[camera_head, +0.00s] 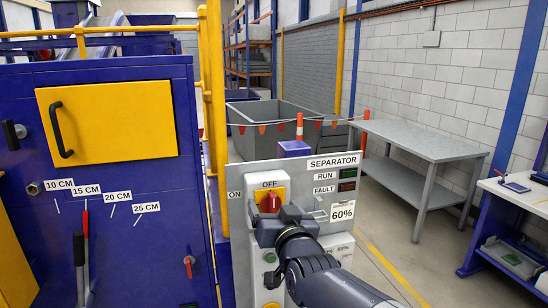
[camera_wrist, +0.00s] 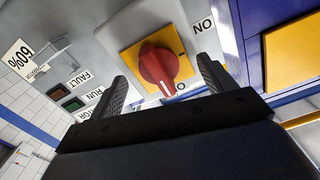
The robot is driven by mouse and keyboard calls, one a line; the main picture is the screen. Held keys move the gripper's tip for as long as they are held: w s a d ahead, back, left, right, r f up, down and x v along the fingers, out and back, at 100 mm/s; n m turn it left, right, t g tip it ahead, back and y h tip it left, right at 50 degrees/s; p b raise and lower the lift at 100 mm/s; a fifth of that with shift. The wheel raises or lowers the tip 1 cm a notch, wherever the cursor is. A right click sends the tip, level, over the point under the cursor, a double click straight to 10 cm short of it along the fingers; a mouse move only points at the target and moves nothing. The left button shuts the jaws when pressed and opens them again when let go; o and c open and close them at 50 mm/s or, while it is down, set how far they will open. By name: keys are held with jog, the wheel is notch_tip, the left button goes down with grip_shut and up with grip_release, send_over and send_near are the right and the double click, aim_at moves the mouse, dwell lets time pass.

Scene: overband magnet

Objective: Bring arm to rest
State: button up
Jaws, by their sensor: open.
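The separator panel (camera_head: 237,195) stands at the centre of the head view, with ON and OFF labels. Its red rotary knob (camera_head: 270,202) sits on a yellow plate and seems to point toward OFF. My gripper (camera_head: 275,217) is just in front of and below the knob. In the wrist view, my open gripper (camera_wrist: 165,75) has one finger to each side of the red knob (camera_wrist: 157,66), with visible gaps. The fingers hold nothing. Whether the fingertips reach the knob's depth is hard to tell. My arm comes in from the lower right and hides the panel's lower part.
The RUN lamp (camera_head: 348,173) and FAULT lamp (camera_head: 347,186) look dark, beside a 60% sign (camera_head: 342,212). A blue cabinet (camera_head: 130,230) and yellow railing (camera_head: 214,90) stand left. A grey table (camera_head: 420,142) and a white bench (camera_head: 520,192) stand right, with open floor between.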

jog(key=shift+r+n+p, duration=0.1)
jog(key=shift+n+p, duration=0.9)
jog(key=shift+p, duration=0.25)
